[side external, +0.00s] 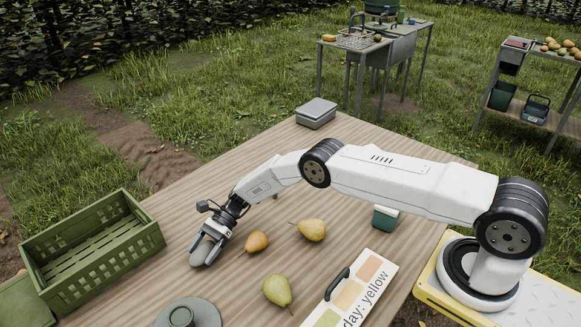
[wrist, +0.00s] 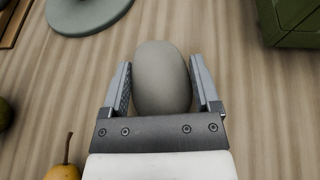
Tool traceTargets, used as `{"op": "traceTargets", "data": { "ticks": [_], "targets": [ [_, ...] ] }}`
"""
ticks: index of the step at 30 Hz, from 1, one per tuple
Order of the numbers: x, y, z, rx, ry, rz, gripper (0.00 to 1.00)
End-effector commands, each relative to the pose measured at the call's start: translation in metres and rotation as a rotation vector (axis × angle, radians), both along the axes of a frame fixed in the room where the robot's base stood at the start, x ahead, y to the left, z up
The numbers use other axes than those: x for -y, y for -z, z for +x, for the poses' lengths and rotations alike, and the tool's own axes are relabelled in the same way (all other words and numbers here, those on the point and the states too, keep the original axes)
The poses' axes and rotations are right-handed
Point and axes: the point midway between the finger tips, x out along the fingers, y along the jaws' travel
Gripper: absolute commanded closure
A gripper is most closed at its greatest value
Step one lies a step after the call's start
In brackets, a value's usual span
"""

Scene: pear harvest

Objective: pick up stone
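The stone (wrist: 162,80) is a smooth grey oval. In the wrist view it lies between the two fingers of my gripper (wrist: 162,88). The fingers are wide apart, with narrow gaps beside the stone lower down; near the tips they come very close to its sides, and contact is hard to tell. In the side view my gripper (side external: 208,243) is low over the table, its fingers around the stone (side external: 201,254), which appears to rest on the wood.
A green crate (side external: 95,259) stands left of my gripper. Several pears lie to the right, including an orange one (side external: 254,242) close by. A grey-green round plate (side external: 190,310) is in front.

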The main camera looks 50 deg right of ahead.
Motion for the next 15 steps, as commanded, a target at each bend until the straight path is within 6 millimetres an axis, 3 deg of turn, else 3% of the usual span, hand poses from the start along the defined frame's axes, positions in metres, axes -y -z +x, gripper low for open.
{"op": "traceTargets", "data": {
  "ticks": [1, 3, 15],
  "targets": [
    [0.0001, 0.0000, -0.0001, 0.000, 0.000, 0.000, 0.76],
    [0.0001, 0.0001, -0.0001, 0.000, 0.000, 0.000, 0.98],
    [-0.0001, -0.0030, 0.0008, 0.002, 0.000, 0.001, 1.00]
  ]
}}
